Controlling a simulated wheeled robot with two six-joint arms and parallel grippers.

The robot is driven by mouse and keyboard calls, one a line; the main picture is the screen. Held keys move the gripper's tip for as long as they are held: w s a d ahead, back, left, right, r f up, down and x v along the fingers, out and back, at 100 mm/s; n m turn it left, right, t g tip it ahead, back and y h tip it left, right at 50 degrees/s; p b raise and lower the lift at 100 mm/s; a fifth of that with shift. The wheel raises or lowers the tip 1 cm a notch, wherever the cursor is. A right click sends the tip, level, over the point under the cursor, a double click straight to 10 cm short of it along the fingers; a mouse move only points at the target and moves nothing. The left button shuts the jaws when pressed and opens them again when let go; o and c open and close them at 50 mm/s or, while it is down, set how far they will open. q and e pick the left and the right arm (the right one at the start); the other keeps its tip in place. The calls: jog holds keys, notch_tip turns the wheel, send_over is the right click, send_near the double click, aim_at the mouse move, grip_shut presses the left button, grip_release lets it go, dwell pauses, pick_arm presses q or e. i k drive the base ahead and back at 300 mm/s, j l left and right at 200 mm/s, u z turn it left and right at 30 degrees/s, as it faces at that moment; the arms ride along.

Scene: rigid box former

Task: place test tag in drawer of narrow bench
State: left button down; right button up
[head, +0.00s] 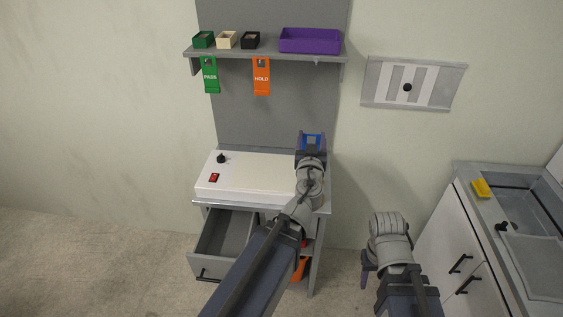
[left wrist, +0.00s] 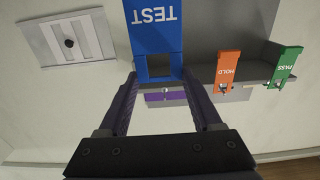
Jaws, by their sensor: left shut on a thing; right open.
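The blue test tag (left wrist: 157,28) is between the fingers of my left gripper (left wrist: 165,95), which is shut on it near its square hole. In the left wrist view its white TEST lettering is upside down. In the head view, my left gripper (head: 311,142) holds the tag over the right end of the narrow bench (head: 322,203), and a little blue shows between the fingers. The bench's drawer (head: 222,239) is pulled open at the lower left, and its visible inside is empty. My left arm covers its right part. My right gripper (head: 369,266) is open, low and right of the bench, partly hidden.
A white box with a red switch (head: 214,178) and black knob stands on the bench. Above, a shelf (head: 265,53) carries small boxes and a purple tray (head: 310,40); green PASS (head: 210,77) and orange HOLD (head: 261,80) tags hang below. A sink counter (head: 490,215) stands right.

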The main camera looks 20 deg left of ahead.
aim_at(235, 252)
jog(key=l+u, duration=0.35)
jog(key=k+l+u, duration=0.1)
jog(key=l+u, duration=0.25)
jog(key=l, duration=0.15)
